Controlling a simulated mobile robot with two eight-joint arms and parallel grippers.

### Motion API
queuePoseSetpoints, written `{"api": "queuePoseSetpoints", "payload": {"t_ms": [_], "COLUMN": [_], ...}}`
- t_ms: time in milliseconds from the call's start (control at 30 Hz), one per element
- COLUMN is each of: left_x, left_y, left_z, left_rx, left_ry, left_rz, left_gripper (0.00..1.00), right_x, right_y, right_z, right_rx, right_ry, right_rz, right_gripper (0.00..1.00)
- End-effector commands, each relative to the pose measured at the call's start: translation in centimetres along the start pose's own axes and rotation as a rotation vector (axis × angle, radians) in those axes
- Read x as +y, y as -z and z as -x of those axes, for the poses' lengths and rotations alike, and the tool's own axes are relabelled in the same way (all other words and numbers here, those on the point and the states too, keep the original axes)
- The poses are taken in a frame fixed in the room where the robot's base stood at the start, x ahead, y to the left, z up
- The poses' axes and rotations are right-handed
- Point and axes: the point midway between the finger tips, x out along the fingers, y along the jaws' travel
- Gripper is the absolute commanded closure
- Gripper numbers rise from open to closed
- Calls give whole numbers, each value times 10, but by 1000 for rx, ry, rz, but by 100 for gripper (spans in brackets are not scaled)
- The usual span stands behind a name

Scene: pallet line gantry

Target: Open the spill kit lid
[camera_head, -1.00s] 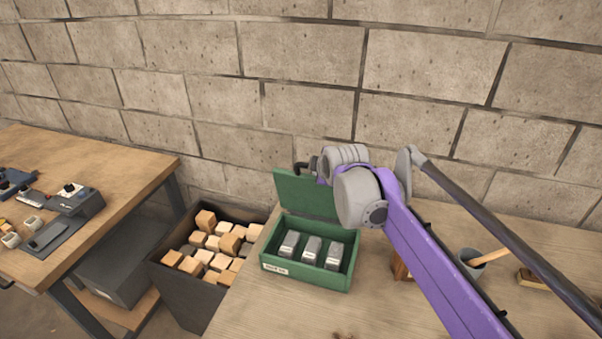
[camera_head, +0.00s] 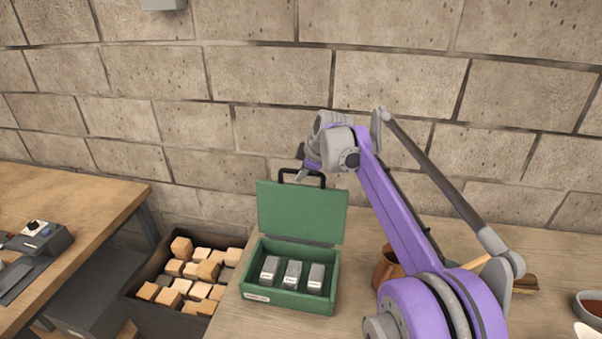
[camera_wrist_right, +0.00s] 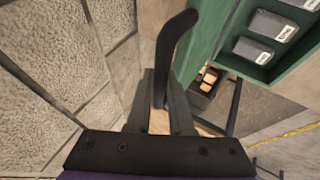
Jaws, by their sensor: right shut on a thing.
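The green spill kit box (camera_head: 252,290) stands on the wooden table near the wall, with a label on its front and three grey packs (camera_head: 293,275) inside. Its lid (camera_head: 300,212) stands up, about vertical, at the back edge, with a black handle (camera_head: 318,176) along its top. In the right wrist view the dark handle (camera_wrist_right: 174,45) runs between the two fingers (camera_wrist_right: 161,100). My left gripper is not in view.
A dark bin of wooden blocks (camera_head: 139,307) stands left of the table. A brown holder (camera_head: 386,267) is right of the box, partly behind my right arm. A bowl (camera_head: 590,307) is at the far right. The stone wall (camera_head: 250,100) rises close behind the lid.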

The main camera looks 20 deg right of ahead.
Motion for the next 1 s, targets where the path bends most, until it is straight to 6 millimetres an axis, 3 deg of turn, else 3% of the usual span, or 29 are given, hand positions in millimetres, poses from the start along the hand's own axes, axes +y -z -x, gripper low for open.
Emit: {"api": "queuePoseSetpoints", "payload": {"t_ms": [200,233,400,767,1000], "left_x": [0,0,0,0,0], "left_y": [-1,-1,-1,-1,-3], "left_z": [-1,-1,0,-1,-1], "left_rx": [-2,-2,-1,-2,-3], "left_ry": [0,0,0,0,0], "left_rz": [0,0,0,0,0], "left_gripper": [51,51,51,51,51], "right_x": [-3,-3,-2,-2,-1], "right_y": [-2,-2,-1,-1,-1], "right_z": [-2,-2,-2,2,42], "right_rx": [-3,-4,-3,-3,-2], "right_ry": [6,6,4,3,1], "right_rz": [1,1,1,1,0], "right_gripper": [100,77,50,50,50]}}
